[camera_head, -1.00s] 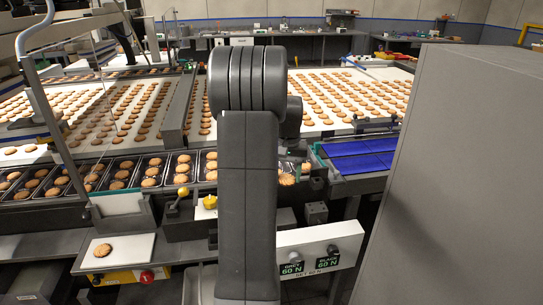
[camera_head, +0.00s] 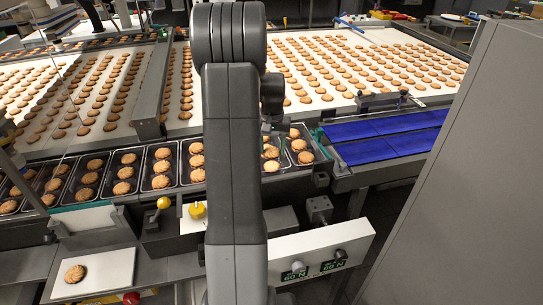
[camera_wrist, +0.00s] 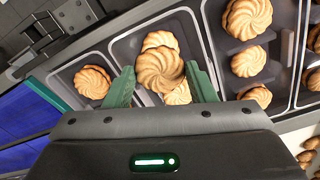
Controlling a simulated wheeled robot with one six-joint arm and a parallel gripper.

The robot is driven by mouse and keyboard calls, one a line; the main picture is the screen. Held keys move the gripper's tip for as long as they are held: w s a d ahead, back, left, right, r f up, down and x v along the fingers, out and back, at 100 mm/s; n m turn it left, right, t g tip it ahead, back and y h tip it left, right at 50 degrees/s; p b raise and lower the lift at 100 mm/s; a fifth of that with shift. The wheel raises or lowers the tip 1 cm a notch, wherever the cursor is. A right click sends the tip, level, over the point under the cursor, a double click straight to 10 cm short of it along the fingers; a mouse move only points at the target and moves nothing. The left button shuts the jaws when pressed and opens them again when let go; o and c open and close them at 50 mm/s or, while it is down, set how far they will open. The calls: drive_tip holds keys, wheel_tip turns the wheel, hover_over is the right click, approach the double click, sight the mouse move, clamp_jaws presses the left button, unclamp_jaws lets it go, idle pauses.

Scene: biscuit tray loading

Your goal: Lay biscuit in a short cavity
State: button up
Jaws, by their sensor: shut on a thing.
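In the wrist view my gripper (camera_wrist: 160,78) has its two green fingers on either side of a round, swirled biscuit (camera_wrist: 158,68) and is shut on it. The held biscuit is over a dark tray (camera_wrist: 128,50), whose cavities are partly hidden by it. Two other biscuits show partly under it, one above (camera_wrist: 160,39) and one below (camera_wrist: 179,94) in the picture. In the head view my arm covers most of the gripper and the held biscuit. I cannot tell whether the held biscuit touches the tray.
A neighbouring tray holds a biscuit (camera_wrist: 92,82) at left; another tray at right holds several. In the head view, a single biscuit (camera_head: 75,273) lies on a white plate (camera_head: 115,268). Blue mats (camera_head: 390,140) are bare. A tall grey cabinet (camera_head: 450,200) blocks the right.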

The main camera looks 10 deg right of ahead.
sight(272, 151)
drive_tip(key=shift+f+p, duration=0.3)
drive_tip(key=shift+f, duration=1.95)
drive_tip(key=shift+f, duration=0.2)
drive_tip(key=o, duration=0.4)
drive_tip(key=shift+r, duration=0.1)
wheel_tip(272, 151, up, 12)
drive_tip(key=shift+r+b, duration=0.15)
drive_tip(key=shift+b, duration=0.45)
